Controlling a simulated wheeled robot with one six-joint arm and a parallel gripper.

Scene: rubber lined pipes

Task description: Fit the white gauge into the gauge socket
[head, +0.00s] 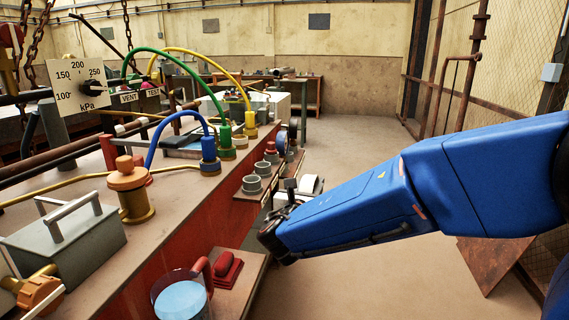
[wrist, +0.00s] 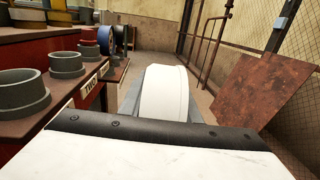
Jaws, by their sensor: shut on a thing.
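The white gauge (wrist: 167,92) is a thick white disc held between the grey fingers of my gripper (wrist: 162,104) in the wrist view. In the head view the gauge (head: 309,184) shows beyond the end of my blue arm, beside the red bench. Several grey ring-shaped sockets stand on the bench's side ledge, left of the gauge. The nearest is a grey socket (wrist: 20,94), with another grey socket (wrist: 66,64) behind it. They also show in the head view (head: 251,183). I cannot tell which is the gauge socket. The gauge is apart from them.
The red bench (head: 190,237) carries blue, green and yellow hoses, a brass valve (head: 131,190) and a grey box (head: 66,242). A glass beaker (head: 182,297) stands at the front. A rusty plate (wrist: 237,92) leans at right. The floor beyond is clear.

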